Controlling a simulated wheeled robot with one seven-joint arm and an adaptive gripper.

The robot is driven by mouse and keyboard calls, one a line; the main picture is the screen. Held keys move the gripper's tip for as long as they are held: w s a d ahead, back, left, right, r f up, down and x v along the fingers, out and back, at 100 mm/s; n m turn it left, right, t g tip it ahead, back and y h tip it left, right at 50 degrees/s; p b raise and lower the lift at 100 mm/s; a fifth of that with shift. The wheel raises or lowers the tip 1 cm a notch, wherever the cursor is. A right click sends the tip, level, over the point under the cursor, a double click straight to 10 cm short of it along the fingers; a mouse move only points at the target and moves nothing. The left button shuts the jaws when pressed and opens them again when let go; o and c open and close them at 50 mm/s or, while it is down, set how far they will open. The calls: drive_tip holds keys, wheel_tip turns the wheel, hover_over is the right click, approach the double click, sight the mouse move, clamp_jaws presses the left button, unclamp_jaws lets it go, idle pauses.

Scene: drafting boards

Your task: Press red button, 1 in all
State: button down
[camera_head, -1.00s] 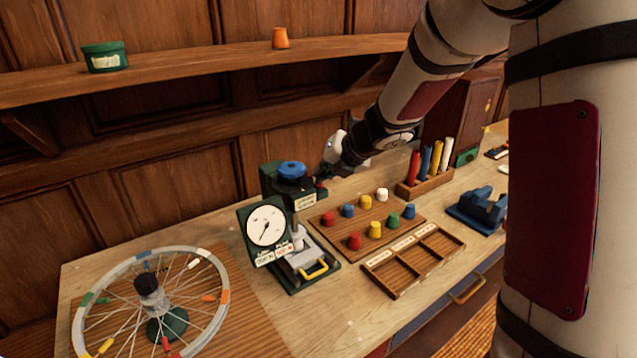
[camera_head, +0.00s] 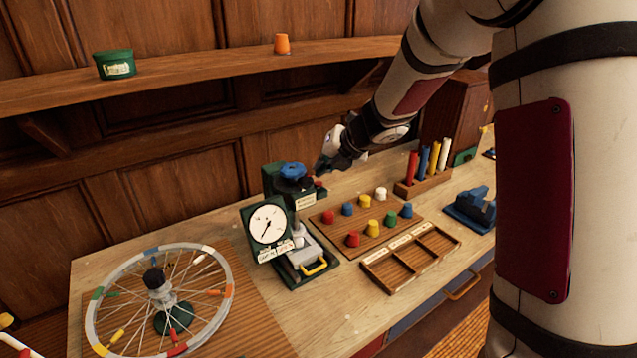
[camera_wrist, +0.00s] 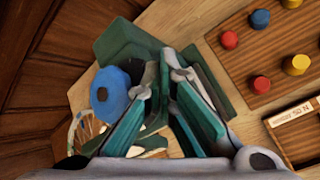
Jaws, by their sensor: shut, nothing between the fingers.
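The red button (camera_head: 318,183) is a small red spot on the right side of the green tester's (camera_head: 277,181) upper housing, beside the blue knob (camera_head: 292,170). My gripper (camera_head: 323,169) is just above and behind it in the head view, with its fingers pointing down toward it. The wrist view shows the gripper's fingers (camera_wrist: 170,65) shut and empty above the green housing, to the right of the blue knob (camera_wrist: 110,92). I cannot make out the red button in the wrist view. Whether a fingertip touches it is unclear.
A pegboard (camera_head: 330,232) with several coloured caps and an empty compartment tray (camera_head: 375,279) lie to the right. A spoked wheel (camera_head: 92,318) stands at the left. A shelf (camera_head: 200,63) runs behind.

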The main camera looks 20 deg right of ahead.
drive_tip(key=shift+s+r+p, duration=0.15)
drive_tip(key=shift+r+p, duration=1.9)
drive_tip(key=shift+r, duration=0.35)
